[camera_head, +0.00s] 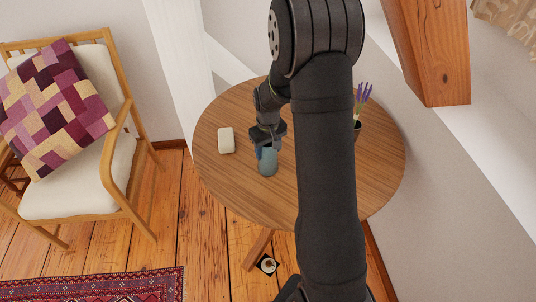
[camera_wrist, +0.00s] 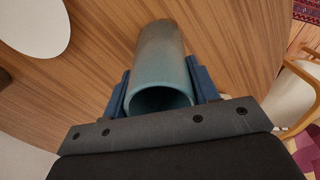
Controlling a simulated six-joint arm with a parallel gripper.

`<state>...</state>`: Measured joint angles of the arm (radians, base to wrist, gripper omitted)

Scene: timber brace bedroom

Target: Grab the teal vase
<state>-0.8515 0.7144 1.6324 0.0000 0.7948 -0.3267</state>
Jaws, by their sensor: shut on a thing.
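The teal vase (camera_head: 267,163) stands on the round wooden table (camera_head: 226,183), left of my arm in the head view. In the wrist view the vase (camera_wrist: 160,60) lies between my gripper's two blue fingers, with its open rim toward the camera. My gripper (camera_head: 267,151) comes down on the vase from above and is shut on its upper part. In the wrist view the fingers of my gripper (camera_wrist: 160,90) sit one on each side of it. I cannot tell whether the vase's base touches the table.
A small cream block-like object (camera_head: 226,140) lies on the table to the left of the vase. A dark pot with purple flowers (camera_head: 361,100) stands at the right, partly behind my arm. A slanted timber brace (camera_head: 430,50) hangs over the table's right side. A cushioned chair (camera_head: 75,185) stands left.

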